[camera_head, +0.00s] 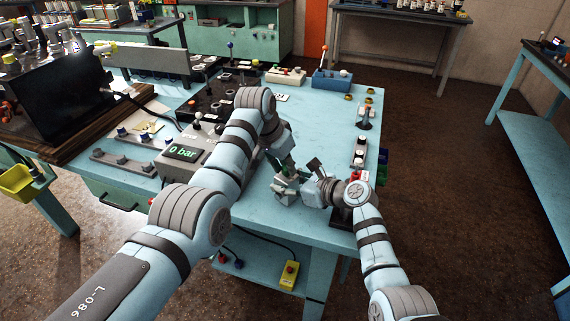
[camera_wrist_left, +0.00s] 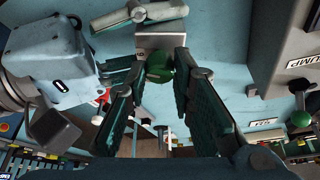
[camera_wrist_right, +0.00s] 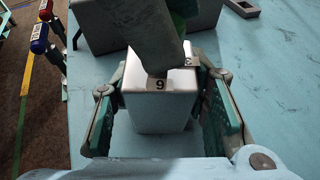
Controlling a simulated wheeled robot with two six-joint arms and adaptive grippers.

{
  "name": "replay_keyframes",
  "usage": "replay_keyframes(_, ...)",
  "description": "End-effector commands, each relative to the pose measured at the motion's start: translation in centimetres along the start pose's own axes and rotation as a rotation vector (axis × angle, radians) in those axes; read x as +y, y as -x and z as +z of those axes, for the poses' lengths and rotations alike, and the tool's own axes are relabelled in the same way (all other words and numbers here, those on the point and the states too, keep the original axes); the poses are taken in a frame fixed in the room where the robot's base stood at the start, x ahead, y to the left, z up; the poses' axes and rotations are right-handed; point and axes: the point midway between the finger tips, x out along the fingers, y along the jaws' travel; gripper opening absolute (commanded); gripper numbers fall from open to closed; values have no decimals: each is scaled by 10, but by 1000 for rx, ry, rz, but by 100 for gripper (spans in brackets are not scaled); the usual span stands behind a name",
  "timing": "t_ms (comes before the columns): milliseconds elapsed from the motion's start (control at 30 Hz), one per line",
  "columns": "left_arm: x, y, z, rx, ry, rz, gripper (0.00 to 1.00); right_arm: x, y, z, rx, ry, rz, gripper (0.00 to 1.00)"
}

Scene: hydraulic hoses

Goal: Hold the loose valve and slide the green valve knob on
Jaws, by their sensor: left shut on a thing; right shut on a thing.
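The loose valve is a pale grey block (camera_wrist_right: 160,105) with a "6" label, upright between the fingers of my right gripper (camera_wrist_right: 165,110) in the right wrist view. Its end also shows in the left wrist view (camera_wrist_left: 161,40). The green valve knob (camera_wrist_left: 159,75) is a round ball between the fingertips of my left gripper (camera_wrist_left: 160,68), right against the valve's end in that view. I cannot tell whether the knob is on the valve's stem. In the head view both grippers meet above the front of the blue table; the knob is mostly hidden there.
The blue table (camera_head: 330,130) carries a control box with a "0 bar" display (camera_head: 183,153) at left. Small fittings (camera_head: 360,150) line the right edge. The table's middle right is clear.

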Motion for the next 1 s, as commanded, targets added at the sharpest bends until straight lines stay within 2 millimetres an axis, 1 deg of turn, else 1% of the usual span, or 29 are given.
replay_keyframes(233,3,0,-1,2,231,-96,0,0,0,0,0,0,1,1)
replay_keyframes(467,2,0,-1,2,244,-102,0,0,0,0,0,0,0,0)
replay_keyframes(500,2,0,-1,2,244,-102,24,0,0,0,0,0,0,0)
replay_keyframes(567,2,0,-1,2,244,-102,33,0,0,0,0,0,0,0)
replay_keyframes(600,2,0,-1,2,243,-102,40,0,0,0,0,0,0,0)
replay_keyframes(633,2,0,-1,1,243,-102,42,0,0,0,0,0,1,0)
replay_keyframes(900,2,1,-1,1,243,-101,42,0,0,0,0,-1,1,0)
replay_keyframes(1000,2,8,-2,3,242,-102,42,0,0,0,0,-1,1,0)
